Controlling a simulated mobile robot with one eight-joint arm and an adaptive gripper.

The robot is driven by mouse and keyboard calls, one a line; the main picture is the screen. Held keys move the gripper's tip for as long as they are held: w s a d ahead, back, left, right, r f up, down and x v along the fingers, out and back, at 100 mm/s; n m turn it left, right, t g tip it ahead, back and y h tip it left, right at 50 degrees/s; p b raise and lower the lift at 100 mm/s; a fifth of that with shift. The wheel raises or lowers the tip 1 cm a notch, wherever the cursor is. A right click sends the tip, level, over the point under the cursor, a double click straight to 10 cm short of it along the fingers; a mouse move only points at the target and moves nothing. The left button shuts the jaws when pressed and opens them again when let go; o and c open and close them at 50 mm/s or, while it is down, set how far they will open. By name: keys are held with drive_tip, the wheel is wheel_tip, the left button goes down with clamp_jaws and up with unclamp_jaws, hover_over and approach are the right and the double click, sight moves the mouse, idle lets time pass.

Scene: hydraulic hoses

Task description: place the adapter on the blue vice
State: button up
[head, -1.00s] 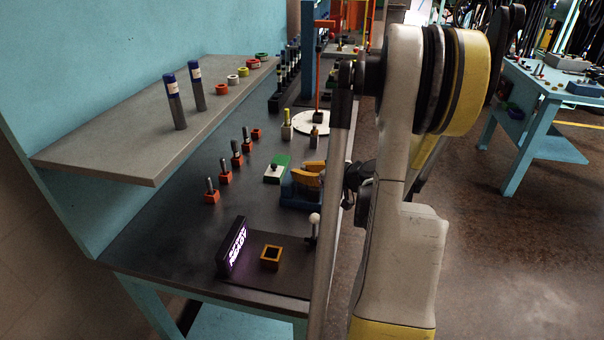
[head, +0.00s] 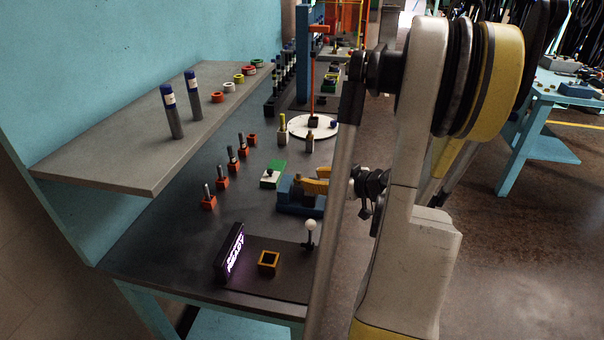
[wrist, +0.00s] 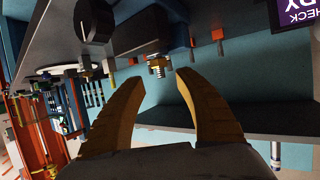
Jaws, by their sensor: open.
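The blue vice (head: 296,206) stands on the dark bench, partly hidden behind my arm in the head view. The adapter (wrist: 157,66), a brass hex fitting with a silver threaded end, shows in the wrist view, which is upside down. It stands out from a dark bluish block that looks like the vice. I cannot tell how firmly it is seated. My gripper (wrist: 160,82) is open, its two yellow fingers apart with the adapter just beyond and between their tips, not visibly touching. In the head view the yellow fingers (head: 315,185) are beside the vice.
A green-and-white box with a black knob (head: 272,174) sits close to the vice. A lit sign (head: 229,253), a yellow square socket (head: 268,262) and a white-balled post (head: 310,232) are nearer. Orange-based pins (head: 222,178) line the left, below a grey shelf (head: 150,174).

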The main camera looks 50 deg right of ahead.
drive_tip(key=v, duration=0.5)
drive_tip(key=w+a+r+g+y, duration=0.15)
drive_tip(key=w+a, duration=0.25)
drive_tip(key=a, duration=0.6)
drive_tip(key=w+a+g+y, duration=0.1)
drive_tip(key=w+a+g, duration=0.25)
drive_tip(key=a, duration=0.65)
drive_tip(key=s+a+r+h, duration=0.1)
drive_tip(key=s+a, duration=0.2)
drive_tip(key=a, duration=0.6)
drive_tip(key=s+a+r+g, duration=0.1)
drive_tip(key=s+a, duration=0.3)
drive_tip(key=a, duration=0.5)
drive_tip(key=shift+a+r+n+h+p, duration=0.35)
drive_tip(key=shift+r+p, duration=0.1)
drive_tip(key=shift+r, duration=0.3)
drive_tip(key=shift+d, duration=0.1)
